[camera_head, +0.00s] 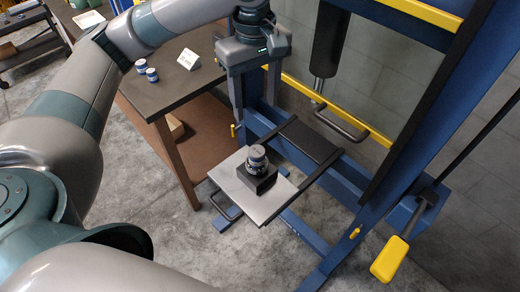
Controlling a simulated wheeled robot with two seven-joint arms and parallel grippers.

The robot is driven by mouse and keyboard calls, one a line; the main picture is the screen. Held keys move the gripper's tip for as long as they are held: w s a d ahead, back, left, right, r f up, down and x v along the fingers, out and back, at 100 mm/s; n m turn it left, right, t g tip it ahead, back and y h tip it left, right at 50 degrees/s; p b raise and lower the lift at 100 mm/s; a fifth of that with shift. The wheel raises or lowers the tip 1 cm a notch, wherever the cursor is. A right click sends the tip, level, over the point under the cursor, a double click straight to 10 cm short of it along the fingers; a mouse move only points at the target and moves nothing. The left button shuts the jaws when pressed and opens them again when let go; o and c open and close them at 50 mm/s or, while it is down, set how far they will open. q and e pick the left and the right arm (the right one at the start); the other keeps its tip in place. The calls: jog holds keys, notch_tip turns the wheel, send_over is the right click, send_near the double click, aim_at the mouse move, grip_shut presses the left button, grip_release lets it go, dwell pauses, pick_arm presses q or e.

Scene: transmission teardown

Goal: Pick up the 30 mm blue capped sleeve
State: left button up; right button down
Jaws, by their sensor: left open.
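Two small blue-capped sleeves with pale bands stand on the dark table top: one farther back (141,65) and one nearer (152,74). They are too small for me to read a size, so I cannot tell which is 30 mm. My left gripper (254,104) points down with its fingers apart and nothing visible between them. It is to the right of both sleeves, in front of the blue press frame. A grey stepped cylindrical part (258,160) stands on a black block (257,182), lower in the picture than the gripper. My right gripper is out of view.
The blue press frame (385,145) with yellow bars fills the right side. A pale metal plate (232,181) carries the black block. Bare concrete floor lies below.

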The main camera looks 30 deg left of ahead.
pick_arm(q)
jog(key=p, duration=0.2)
send_near(257, 151)
notch_tip(257, 151, down, 5)
jog(key=shift+w+a+f, duration=0.1)
jog(key=shift+w+f, duration=0.05)
jog(key=shift+f, duration=0.05)
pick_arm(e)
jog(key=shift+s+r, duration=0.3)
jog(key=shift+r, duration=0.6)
pick_arm(q)
jog(key=shift+f, duration=0.1)
jog(key=shift+f+p, duration=0.35)
jog(key=shift+f, duration=0.25)
jog(key=f, duration=0.2)
jog(key=f+p, duration=0.1)
jog(key=shift+s, duration=0.25)
jog(key=shift+f, duration=0.4)
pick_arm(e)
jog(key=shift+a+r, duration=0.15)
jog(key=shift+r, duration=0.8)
pick_arm(q)
jog(key=shift+c, duration=0.3)
jog(key=c, duration=1.4)
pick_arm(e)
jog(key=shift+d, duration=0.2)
